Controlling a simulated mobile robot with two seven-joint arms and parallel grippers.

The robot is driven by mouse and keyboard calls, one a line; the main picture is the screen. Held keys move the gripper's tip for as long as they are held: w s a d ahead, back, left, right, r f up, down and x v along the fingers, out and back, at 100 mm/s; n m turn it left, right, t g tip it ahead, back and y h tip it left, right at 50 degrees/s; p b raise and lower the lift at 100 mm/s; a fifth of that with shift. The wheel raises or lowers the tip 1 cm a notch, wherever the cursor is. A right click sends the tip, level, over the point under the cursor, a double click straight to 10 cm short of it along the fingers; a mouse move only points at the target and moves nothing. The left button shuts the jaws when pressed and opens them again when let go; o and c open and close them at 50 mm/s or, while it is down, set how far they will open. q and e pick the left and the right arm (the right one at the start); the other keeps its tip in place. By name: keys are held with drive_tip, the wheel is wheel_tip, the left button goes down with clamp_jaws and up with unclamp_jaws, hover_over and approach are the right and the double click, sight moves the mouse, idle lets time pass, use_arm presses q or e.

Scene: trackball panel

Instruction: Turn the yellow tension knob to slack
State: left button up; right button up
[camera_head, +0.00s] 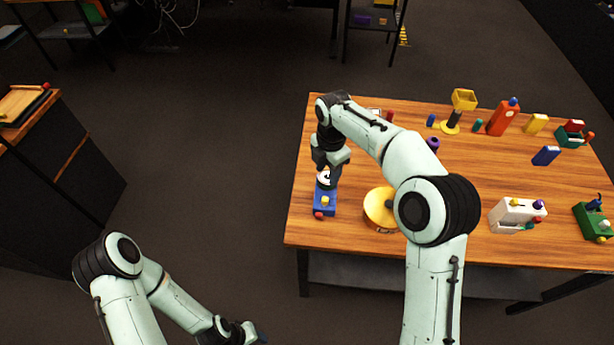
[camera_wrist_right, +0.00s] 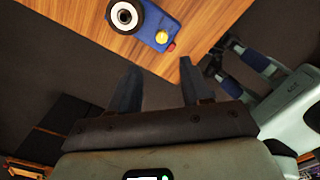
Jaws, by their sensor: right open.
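A blue panel (camera_head: 325,208) lies near the table's left edge, and it also shows in the right wrist view (camera_wrist_right: 176,28). On it are a yellow knob (camera_head: 325,201), a red knob (camera_head: 319,215) at its near end, and a white ring with a dark centre (camera_wrist_right: 124,17). The yellow knob shows clearly in the wrist view (camera_wrist_right: 161,37). My right gripper (camera_head: 331,181) is over the panel's far end and partly hides the ring. Its fingers (camera_wrist_right: 161,78) are open and empty, apart from the knob. My left gripper (camera_head: 252,331) is low, off the table; its opening is unclear.
A round yellow object (camera_head: 378,208) stands right of the panel, close to my right arm. A white box (camera_head: 510,215) and a green device (camera_head: 592,219) stand further right. Several coloured items line the back of the wooden table (camera_head: 470,165). Bare floor lies left of it.

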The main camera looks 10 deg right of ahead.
sight(325, 199)
drive_tip(key=f, duration=0.3)
drive_tip(key=f+b, duration=0.1)
drive_tip(key=f, duration=0.6)
drive_tip(key=shift+s+f+b, duration=0.25)
drive_tip(key=shift+f+b, duration=0.05)
drive_tip(key=shift+f, duration=0.1)
drive_tip(key=shift+w+f, duration=0.1)
drive_tip(key=shift+f, duration=0.75)
use_arm(q)
drive_tip(key=shift+s+f, duration=0.95)
drive_tip(key=shift+f, duration=0.1)
use_arm(e)
clamp_jaws()
